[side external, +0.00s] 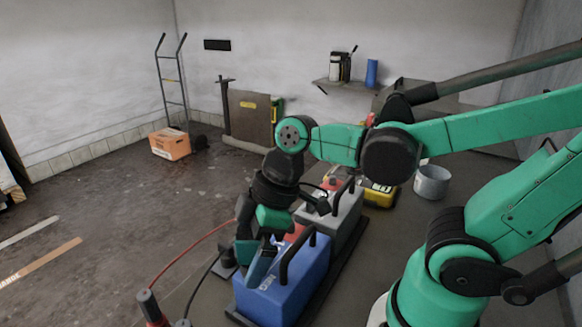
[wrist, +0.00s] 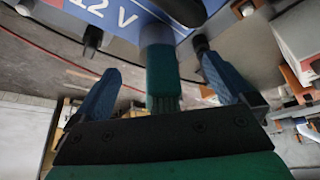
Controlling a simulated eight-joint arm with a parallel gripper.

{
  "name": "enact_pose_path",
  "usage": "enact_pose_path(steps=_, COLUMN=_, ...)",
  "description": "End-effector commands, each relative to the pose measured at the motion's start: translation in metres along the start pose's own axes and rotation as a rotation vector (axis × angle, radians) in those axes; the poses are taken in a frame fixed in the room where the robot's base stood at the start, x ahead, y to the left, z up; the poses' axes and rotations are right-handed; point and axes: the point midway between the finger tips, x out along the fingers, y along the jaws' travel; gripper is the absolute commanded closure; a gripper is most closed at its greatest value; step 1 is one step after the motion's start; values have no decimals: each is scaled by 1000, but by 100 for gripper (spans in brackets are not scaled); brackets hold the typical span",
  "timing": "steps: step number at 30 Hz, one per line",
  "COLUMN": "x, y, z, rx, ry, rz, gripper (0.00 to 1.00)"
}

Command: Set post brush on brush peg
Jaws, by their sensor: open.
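My gripper (side external: 256,262) points down beside the near blue battery (side external: 290,287) in the side view. In the wrist view its two blue fingers are spread apart, and my gripper (wrist: 158,62) is open. A green cylinder with a grey end (wrist: 163,72), which looks like the post brush, stands between the fingers with visible gaps on both sides. The blue battery, marked 12 V, also shows close by in the wrist view (wrist: 125,14). My gripper hides the brush in the side view. I cannot make out the brush peg in either view.
A grey battery (side external: 345,214) stands behind the blue one. Red and black cables run to dark-handled ends (side external: 149,304) at the front. A yellow case (side external: 379,194) and a grey bucket (side external: 432,181) stand farther back.

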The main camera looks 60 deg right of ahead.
Motion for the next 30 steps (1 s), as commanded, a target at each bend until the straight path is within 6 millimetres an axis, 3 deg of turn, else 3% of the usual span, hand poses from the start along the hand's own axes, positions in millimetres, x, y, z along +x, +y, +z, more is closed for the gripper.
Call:
enact_pose_path(steps=7, x=0, y=0, z=0, rx=0, ry=0, rz=0, gripper=3)
enact_pose_path(steps=10, x=0, y=0, z=0, rx=0, ry=0, rz=0, gripper=31)
enact_pose_path(steps=11, x=0, y=0, z=0, rx=0, ry=0, rz=0, gripper=34)
enact_pose_path(steps=22, x=-5, y=0, z=-2, rx=23, ry=-2, rz=9, gripper=34)
enact_pose_path(steps=30, x=-42, y=-2, z=-9, rx=196, ry=-6, rz=80, gripper=34)
